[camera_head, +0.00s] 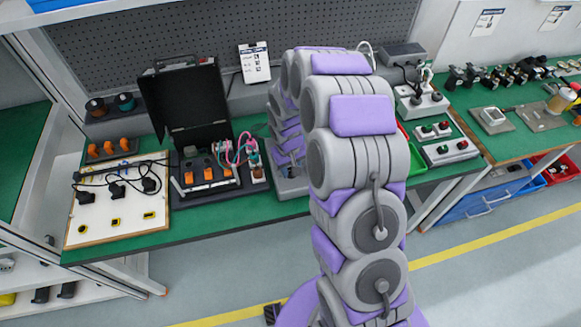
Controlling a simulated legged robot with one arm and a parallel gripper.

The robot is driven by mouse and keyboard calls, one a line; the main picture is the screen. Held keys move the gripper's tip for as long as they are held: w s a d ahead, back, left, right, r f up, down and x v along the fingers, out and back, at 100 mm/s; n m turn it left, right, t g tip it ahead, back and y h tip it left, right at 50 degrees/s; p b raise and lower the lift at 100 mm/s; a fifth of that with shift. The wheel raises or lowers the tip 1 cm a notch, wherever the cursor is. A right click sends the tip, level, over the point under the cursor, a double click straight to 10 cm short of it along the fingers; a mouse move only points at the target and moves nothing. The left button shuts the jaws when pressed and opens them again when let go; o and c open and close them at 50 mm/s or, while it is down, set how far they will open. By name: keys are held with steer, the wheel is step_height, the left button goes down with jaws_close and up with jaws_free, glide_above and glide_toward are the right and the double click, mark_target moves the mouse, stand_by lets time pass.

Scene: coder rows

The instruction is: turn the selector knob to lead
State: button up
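I cannot pick out the selector knob or any label reading "lead". A black open case (187,104) on the green bench holds a panel with orange parts (208,174) and pink and teal leads (232,150) at its right side. Grey boxes with red and green buttons (450,151) sit right of my arm. My purple and grey arm rises through the middle and folds down behind itself toward the bench. Its far end (290,152) is mostly hidden behind my own links, just right of the case. The fingers cannot be made out.
A white board (118,219) with black cables lies at the bench's left. Orange parts (108,149) and two spools (110,104) stand behind it. A second bench (510,142) with small devices is at right. My arm hides the bench's middle.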

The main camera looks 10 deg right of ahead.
steer(key=m+p, duration=0.1)
steer(key=m, duration=0.2)
steer(key=shift+w+r+m+p, duration=0.1)
steer(key=shift+m+p, duration=0.3)
steer(key=m+p, duration=0.1)
steer(key=m, duration=0.2)
steer(key=shift+m, duration=0.3)
steer(key=m+p, duration=0.2)
steer(key=m, duration=0.2)
steer(key=shift+m, duration=0.3)
steer(key=shift+w+m+g+p, duration=0.1)
steer(key=shift+m+g+p, duration=0.2)
steer(key=shift+m+p, duration=0.95)
steer(key=shift+m+b, duration=0.45)
steer(key=shift+m, duration=0.2)
steer(key=o, duration=1)
steer(key=shift+o, duration=0.2)
